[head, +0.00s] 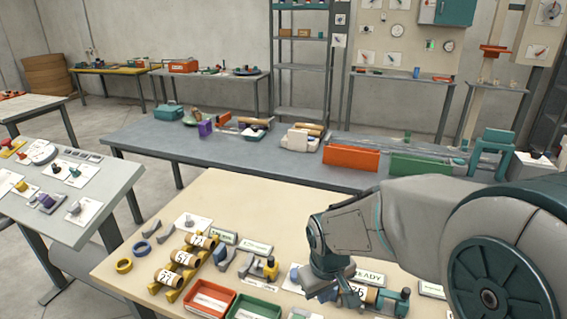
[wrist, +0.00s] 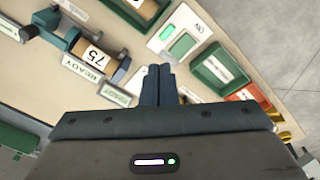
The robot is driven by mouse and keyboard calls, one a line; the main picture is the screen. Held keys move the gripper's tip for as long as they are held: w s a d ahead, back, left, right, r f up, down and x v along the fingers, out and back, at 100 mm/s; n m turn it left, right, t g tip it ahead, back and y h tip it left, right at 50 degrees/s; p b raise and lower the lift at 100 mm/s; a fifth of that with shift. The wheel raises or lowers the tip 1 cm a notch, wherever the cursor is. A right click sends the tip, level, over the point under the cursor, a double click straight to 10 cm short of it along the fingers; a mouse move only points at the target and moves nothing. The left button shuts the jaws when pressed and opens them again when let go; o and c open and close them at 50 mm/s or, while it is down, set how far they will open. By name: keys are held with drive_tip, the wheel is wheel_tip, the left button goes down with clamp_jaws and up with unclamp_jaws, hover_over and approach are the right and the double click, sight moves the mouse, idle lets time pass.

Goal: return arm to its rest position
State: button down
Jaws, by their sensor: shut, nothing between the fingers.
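My arm (head: 350,228) reaches in from the right over the beige table (head: 235,195) in the head view. In the wrist view my gripper (wrist: 158,72) is shut, with its two dark fingers together and nothing between them. It hangs above the table between a winder holding a brown tube marked 75 (wrist: 97,54) and a white panel with a green button (wrist: 183,44). In the head view the arm's end hides part of the winder, and the fingertips cannot be made out clearly.
A red tray (head: 190,303) and a green tray (head: 236,311) stand at the table's front. Several tubes on yellow stands (head: 172,294) lie left of them. A grey bench (head: 150,136) with an orange bin (head: 351,159) stands behind. Space above the table's back is clear.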

drive_tip(key=s+d+r+m+t, duration=0.2)
drive_tip(key=s+d+r+m, duration=0.3)
drive_tip(key=s+r, duration=0.4)
drive_tip(key=shift+s+d+r, duration=0.4)
drive_tip(key=shift+s+d, duration=0.15)
drive_tip(key=shift+d, duration=0.05)
